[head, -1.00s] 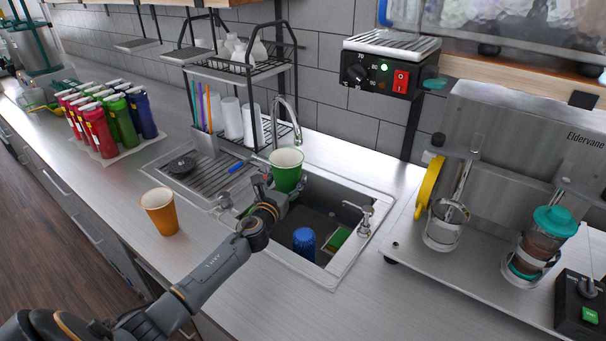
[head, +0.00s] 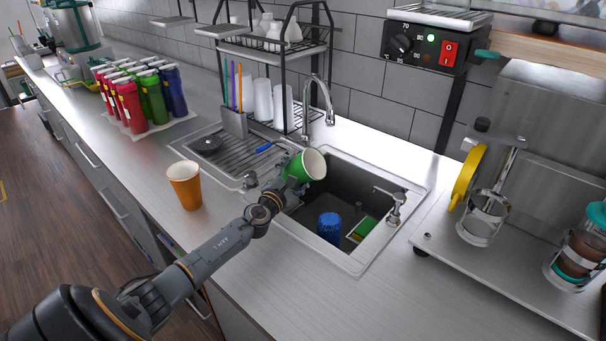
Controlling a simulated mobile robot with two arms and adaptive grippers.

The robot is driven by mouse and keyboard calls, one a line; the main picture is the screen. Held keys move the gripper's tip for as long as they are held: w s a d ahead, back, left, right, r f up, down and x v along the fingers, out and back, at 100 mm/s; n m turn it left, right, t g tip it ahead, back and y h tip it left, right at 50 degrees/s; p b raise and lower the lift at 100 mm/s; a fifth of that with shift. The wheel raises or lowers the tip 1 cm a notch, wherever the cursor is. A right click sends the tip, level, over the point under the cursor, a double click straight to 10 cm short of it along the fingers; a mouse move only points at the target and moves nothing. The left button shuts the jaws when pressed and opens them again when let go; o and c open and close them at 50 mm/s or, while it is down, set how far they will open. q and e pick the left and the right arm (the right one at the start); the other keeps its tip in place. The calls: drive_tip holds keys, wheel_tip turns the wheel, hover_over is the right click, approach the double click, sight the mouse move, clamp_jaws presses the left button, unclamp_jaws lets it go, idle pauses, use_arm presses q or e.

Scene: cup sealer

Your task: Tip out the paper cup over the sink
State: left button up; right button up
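The green paper cup (head: 297,170) is tilted, its white-rimmed mouth turned to the right over the left part of the sink (head: 352,263). My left gripper (head: 288,186) is closed around the cup's lower part and holds it in the air, clear of the sink floor. Whether anything runs out of the cup cannot be seen. An orange paper cup (head: 185,185) stands upright on the counter left of the sink. My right gripper is not in view.
A blue cup (head: 329,227) and a green-yellow sponge (head: 362,229) are in the sink. The faucet (head: 319,95) rises behind it, and a soap dispenser (head: 394,206) stands at its right. A dish rack (head: 279,50) stands behind the drainboard. Counter in front is clear.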

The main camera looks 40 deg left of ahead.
sight(291, 166)
use_arm(q)
drive_tip(key=shift+s+a+f+m, duration=0.1)
drive_tip(key=shift+a+f+m, duration=0.15)
drive_tip(key=shift+m, duration=0.35)
drive_tip(key=shift+a+f+m, duration=0.1)
drive_tip(key=shift+a+m, duration=0.15)
drive_tip(key=shift+m, duration=0.35)
drive_tip(key=shift+a+f+m+b, duration=0.25)
drive_tip(key=shift+m+b, duration=0.2)
drive_tip(key=shift+m, duration=0.55)
wheel_tip(291, 166, up, 2)
drive_tip(key=m+p, duration=0.4)
drive_tip(key=shift+r+m, duration=0.15)
drive_tip(key=shift+m, duration=0.25)
drive_tip(key=shift+s+r+m+p, duration=0.1)
drive_tip(key=shift+r+m+p, duration=0.05)
drive_tip(key=shift+m+p, duration=0.4)
drive_tip(key=r+m+p, duration=0.1)
drive_tip(key=m+p, duration=0.1)
drive_tip(key=d+r+m+p, duration=0.1)
drive_tip(key=m+p, duration=0.1)
drive_tip(key=p, duration=0.1)
drive_tip(key=shift+d+r+m+p, duration=0.15)
drive_tip(key=shift+m+p, duration=0.2)
drive_tip(key=shift+m, duration=0.2)
